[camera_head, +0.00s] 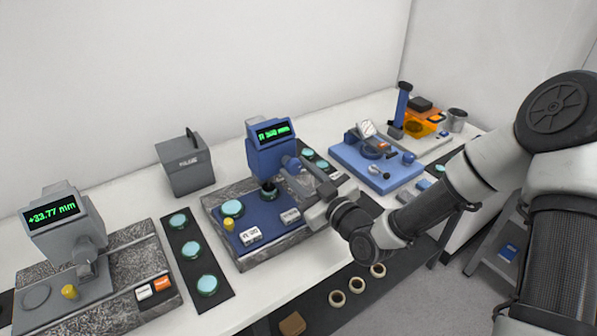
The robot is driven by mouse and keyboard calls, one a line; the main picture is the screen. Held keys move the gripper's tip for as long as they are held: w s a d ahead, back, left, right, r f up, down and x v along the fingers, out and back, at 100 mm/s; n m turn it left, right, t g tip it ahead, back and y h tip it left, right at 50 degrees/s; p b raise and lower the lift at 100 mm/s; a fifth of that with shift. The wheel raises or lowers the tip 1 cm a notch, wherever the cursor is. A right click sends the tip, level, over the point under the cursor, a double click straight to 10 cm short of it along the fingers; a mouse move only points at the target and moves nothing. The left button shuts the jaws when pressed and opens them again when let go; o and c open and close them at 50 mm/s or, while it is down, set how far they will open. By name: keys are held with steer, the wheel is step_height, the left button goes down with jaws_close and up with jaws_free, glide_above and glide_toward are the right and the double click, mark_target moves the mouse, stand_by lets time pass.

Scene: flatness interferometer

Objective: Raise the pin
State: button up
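The blue gauge (270,154) with a lit green display stands on a blue-topped granite base (250,262). A short dark cylindrical part (268,190) shows below its head, perhaps the pin; I cannot tell for sure. My gripper (297,172) reaches in from the right, its fingers close beside the gauge's right side. Whether they touch it, and how far apart they are, cannot be made out. On the base are a teal disc (232,208), a yellow knob (228,225) and two white labelled blocks (251,235).
A grey gauge (65,225) on granite stands at left. A dark mat (186,240) holds teal discs. A grey box (186,168) stands behind. A blue tray instrument (375,165) and an orange item (420,125) are right. Bare white table lies between the grey box and the blue gauge.

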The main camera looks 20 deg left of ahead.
steer(key=c, duration=0.5)
steer(key=m+b, duration=0.1)
steer(key=m, duration=0.3)
steer(key=shift+m, duration=0.3)
steer(key=m, duration=0.5)
steer(key=shift+m, duration=0.3)
steer(key=m, duration=1)
steer(key=shift+s+m+p, duration=0.1)
steer(key=shift+m+p, duration=0.25)
steer(key=shift+m, duration=0.05)
